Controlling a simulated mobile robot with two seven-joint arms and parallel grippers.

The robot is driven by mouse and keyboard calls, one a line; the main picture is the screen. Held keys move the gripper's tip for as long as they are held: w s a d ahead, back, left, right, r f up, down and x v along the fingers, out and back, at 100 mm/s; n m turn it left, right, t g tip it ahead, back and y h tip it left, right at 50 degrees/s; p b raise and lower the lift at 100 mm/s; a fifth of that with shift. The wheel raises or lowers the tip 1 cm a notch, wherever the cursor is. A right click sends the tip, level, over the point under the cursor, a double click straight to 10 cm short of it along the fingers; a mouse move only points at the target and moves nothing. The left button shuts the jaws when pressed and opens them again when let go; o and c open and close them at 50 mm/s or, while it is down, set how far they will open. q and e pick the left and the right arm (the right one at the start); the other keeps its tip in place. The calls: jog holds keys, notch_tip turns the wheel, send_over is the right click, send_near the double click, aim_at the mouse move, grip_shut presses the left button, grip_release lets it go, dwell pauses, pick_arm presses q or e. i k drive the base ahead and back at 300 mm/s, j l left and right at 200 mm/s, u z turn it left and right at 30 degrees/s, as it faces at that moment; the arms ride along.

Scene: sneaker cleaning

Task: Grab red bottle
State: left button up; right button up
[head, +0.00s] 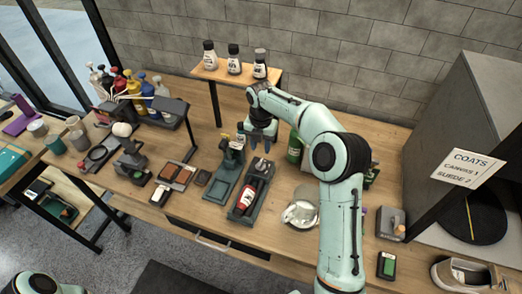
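A bottle with a red and white label (246,196) lies in a dark narrow tray (236,213) near the middle of the bench. Another red bottle (119,82) stands in the cluster of bottles at the back left. My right gripper (261,148) points down above the bench, behind the lying bottle and apart from it. Its fingers look spread with nothing between them. Only a piece of my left arm shows at the bottom left; its gripper is out of view.
A green tray stand (224,182) is just left of the dark tray. A green bottle (294,147) stands right of my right gripper, and a white cup (299,213) is on a plate. A raised shelf (237,75) holds three dark-capped bottles. A grey cabinet stands at right.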

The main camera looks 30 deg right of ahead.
aim_at(246, 198)
jog(key=k+j, duration=0.8)
jog(key=k, duration=0.05)
